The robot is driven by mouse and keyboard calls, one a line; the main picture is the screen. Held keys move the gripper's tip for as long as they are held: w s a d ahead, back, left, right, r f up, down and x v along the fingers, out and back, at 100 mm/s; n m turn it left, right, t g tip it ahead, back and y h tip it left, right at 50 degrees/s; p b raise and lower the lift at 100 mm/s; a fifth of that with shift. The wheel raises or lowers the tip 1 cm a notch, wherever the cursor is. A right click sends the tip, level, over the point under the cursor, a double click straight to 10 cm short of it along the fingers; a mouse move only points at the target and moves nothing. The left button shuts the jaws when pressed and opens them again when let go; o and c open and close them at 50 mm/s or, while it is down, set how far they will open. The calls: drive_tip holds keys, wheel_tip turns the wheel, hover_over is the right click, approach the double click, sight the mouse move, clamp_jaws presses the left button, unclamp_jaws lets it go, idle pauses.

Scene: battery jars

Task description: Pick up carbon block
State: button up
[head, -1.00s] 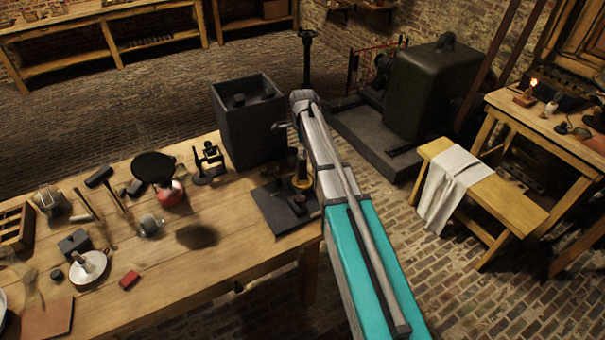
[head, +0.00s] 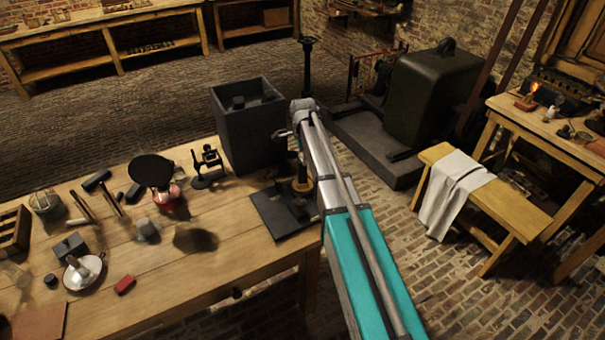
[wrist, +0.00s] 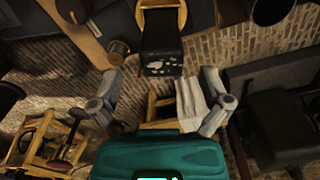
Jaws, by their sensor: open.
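My gripper (wrist: 161,82) is open in the wrist view, its two grey fingers wide apart with nothing held between them. A dark block-like thing with pale specks (wrist: 163,62) shows beyond and between the fingertips, apart from them. I cannot tell whether it is the carbon block. In the head view, small dark blocks (head: 136,193) lie on the workbench (head: 230,215), and a grey block (head: 70,246) stands at the left. None is clearly the carbon block. My arm reaches over the bench's right end; the gripper's fingers are not clear there.
A tall dark open box (head: 248,140) stands at the bench's far right, left of my arm. A dark stand on a flat base (head: 290,210) is beside my arm. A red block (head: 125,285) lies nearer. A bench with a cloth (head: 455,187) stands at right.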

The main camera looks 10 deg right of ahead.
sight(302, 166)
drive_tip(key=shift+w+a+f+b, duration=0.1)
drive_tip(key=shift+a+f+b, duration=0.05)
drive_tip(key=shift+f+b, duration=2.3)
drive_tip(key=shift+c, duration=0.3)
clamp_jaws()
